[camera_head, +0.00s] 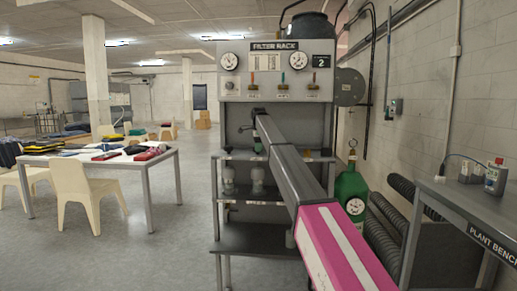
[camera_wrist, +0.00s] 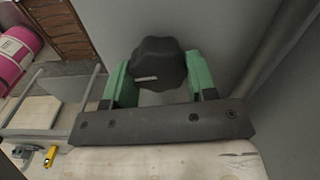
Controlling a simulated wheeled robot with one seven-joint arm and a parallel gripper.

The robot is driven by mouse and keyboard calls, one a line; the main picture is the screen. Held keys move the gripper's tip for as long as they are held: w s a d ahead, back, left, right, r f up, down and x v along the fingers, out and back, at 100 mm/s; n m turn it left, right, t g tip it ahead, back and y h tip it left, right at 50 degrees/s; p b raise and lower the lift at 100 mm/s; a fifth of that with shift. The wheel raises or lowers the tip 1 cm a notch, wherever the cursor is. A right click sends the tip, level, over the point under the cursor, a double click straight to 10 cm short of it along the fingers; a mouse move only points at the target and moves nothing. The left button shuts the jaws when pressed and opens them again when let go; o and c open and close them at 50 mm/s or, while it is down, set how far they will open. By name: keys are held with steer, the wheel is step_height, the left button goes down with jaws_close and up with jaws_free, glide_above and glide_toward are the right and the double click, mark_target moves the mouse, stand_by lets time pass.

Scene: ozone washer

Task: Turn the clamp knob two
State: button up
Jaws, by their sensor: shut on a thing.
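In the wrist view a dark lobed knob (camera_wrist: 158,55) with a short pale mark on its face sits between the two green fingers of my gripper (camera_wrist: 160,74). The fingers are shut on the knob, one at each side. The pale mark lies nearly level in the picture. In the head view my arm reaches to the front of the filter rack (camera_head: 232,110), below its gauge panel, and my gripper (camera_head: 258,144) is small there. I cannot make out the gripped knob in that view. A plate with the number 2 (camera_head: 321,61) is on the panel's right.
Shelves (camera_head: 262,196) with glass jars stand below my arm. A green gas cylinder (camera_head: 351,187) and black ribbed hoses (camera_head: 385,235) are to the right, beside the plant bench (camera_head: 465,205). A table (camera_head: 95,160) and pale chairs stand left, with open floor between.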

steer(key=shift+m, duration=0.5)
steer(key=o, duration=0.9)
steer(key=shift+r, duration=0.1)
step_height(320, 180, up, 11)
steer(key=shift+f, duration=0.15)
